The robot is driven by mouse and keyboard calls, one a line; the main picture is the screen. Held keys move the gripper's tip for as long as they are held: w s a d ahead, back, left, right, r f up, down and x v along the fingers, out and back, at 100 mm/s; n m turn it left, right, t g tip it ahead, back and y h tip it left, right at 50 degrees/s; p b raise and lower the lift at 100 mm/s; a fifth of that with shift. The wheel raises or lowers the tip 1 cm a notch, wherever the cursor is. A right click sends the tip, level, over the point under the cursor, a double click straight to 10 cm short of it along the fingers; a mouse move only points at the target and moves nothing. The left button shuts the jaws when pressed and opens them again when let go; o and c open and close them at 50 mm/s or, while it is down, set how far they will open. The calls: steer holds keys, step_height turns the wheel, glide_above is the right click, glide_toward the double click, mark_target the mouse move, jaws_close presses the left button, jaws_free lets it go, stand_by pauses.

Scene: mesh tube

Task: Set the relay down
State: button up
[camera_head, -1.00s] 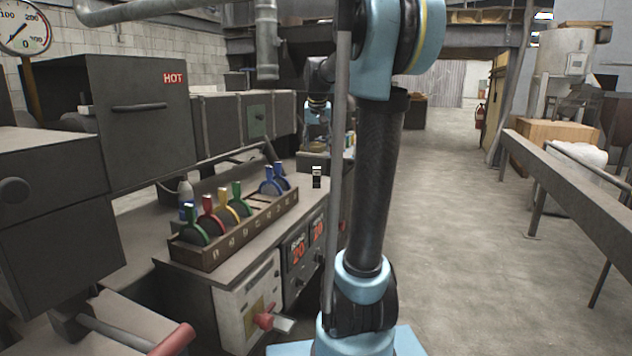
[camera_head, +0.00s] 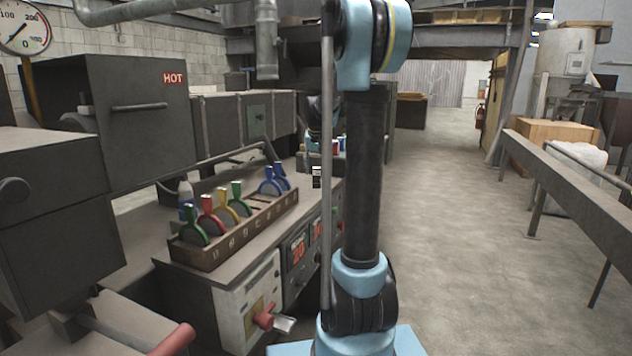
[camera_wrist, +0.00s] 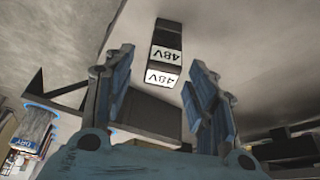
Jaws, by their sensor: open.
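The relay (camera_head: 316,177) is a small black block with a white label, standing on the bench at its right side, just left of my arm in the head view. In the wrist view the relay (camera_wrist: 167,52) shows "48V" on its labels and lies ahead of the fingertips, between their lines. My gripper (camera_wrist: 163,62) is open, with its two blue fingers spread and nothing held between them. In the head view my gripper is mostly hidden behind my arm and the upright rod.
A wooden rack (camera_head: 232,229) with several coloured-handled tools stands on the bench, left of the relay. A dark cabinet marked HOT (camera_head: 140,110) stands at the left. A long rail (camera_head: 570,190) runs along the right, with open floor between.

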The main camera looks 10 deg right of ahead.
mark_target(317, 177)
steer(key=shift+x, duration=2.8)
steer(key=shift+s, duration=0.2)
steer(key=shift+c, duration=0.6)
jaws_close()
